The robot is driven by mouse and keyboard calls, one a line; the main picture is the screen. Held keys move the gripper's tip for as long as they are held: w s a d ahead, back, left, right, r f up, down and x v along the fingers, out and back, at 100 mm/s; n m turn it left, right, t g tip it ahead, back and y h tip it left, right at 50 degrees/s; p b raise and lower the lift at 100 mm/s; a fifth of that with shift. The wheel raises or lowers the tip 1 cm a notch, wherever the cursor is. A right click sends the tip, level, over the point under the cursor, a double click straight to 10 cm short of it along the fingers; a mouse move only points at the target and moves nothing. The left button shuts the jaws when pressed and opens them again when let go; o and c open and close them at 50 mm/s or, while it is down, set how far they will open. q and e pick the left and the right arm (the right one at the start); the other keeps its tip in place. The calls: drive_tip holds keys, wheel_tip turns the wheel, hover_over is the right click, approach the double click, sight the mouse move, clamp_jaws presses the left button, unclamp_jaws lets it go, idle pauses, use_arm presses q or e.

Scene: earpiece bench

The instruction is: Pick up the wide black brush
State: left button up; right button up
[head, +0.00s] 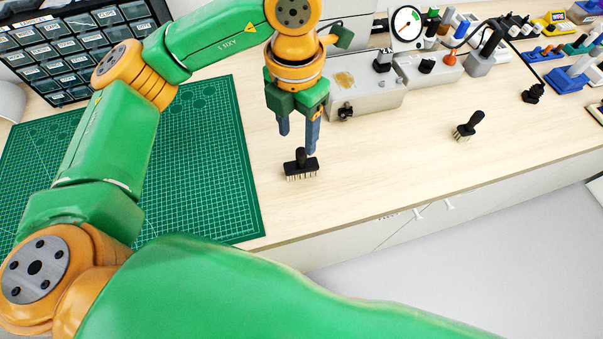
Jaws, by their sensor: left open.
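A wide black brush (301,167) stands on the wooden bench with its bristles down and its short handle up. My left gripper (298,142) is open and points down just above and behind the brush. One finger (313,138) hangs close to the brush handle; I cannot tell whether it touches. The other finger is farther left and back. Nothing shows between the fingers. A second, narrower black brush (467,127) with pale bristles stands farther right on the bench. My right gripper is not in view.
A green cutting mat (215,165) covers the bench at the left. Drawers (75,45) stand at the back left. Bare bench (385,155) lies between the brushes. The front edge is near.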

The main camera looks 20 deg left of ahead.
sight(301, 152)
use_arm(q)
drive_tip(key=shift+w+f+p, duration=0.15)
drive_tip(key=shift+f+p, duration=0.2)
drive_tip(key=shift+f, duration=0.2)
drive_tip(key=f+p, duration=0.2)
drive_tip(key=f, duration=0.3)
drive_tip(key=shift+d+f+p, duration=0.1)
drive_tip(key=shift+d+p, duration=0.2)
drive_tip(key=shift+p, duration=0.1)
drive_tip(key=shift+f, duration=0.4)
clamp_jaws()
